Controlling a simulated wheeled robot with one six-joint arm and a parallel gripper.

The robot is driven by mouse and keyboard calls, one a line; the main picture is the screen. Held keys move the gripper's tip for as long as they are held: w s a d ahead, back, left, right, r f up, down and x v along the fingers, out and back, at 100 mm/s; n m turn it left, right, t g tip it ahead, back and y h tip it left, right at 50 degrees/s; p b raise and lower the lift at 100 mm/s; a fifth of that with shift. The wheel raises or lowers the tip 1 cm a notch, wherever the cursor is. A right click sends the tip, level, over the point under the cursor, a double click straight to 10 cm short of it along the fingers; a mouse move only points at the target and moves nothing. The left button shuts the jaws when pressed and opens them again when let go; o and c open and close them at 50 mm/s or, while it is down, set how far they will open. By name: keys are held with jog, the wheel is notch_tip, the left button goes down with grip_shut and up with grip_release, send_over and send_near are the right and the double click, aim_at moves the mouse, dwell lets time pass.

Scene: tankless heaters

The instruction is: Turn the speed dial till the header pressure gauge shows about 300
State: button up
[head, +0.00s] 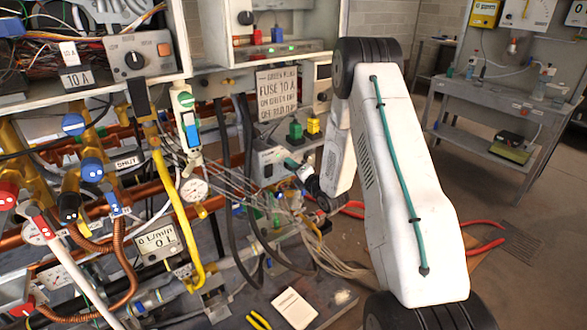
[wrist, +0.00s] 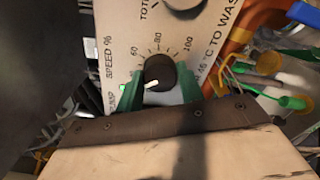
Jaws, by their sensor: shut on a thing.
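The speed dial (wrist: 159,70) is a black knob with a white pointer mark on a beige panel lettered SPEED %, with 60, 80 and 100 readable. In the wrist view my gripper (wrist: 159,88) has green fingers closed on both sides of the dial. The mark faces the lower left of the picture. In the head view my gripper (head: 291,164) is at the front of a grey pump box (head: 266,158); the dial is hidden there. A round white gauge (head: 195,188) hangs among the pipes. I cannot read it or tell whether it is the header pressure gauge.
A digital L/min meter (head: 158,243) stands on the left among copper pipes, valves and hoses. Thin cables hang close below my wrist.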

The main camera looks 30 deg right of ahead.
jog(key=m, duration=2.7)
jog(key=shift+f+m, duration=0.15)
jog(key=shift+m, duration=0.15)
jog(key=shift+a, duration=0.1)
jog(key=o, duration=1)
jog(key=shift+s, duration=0.1)
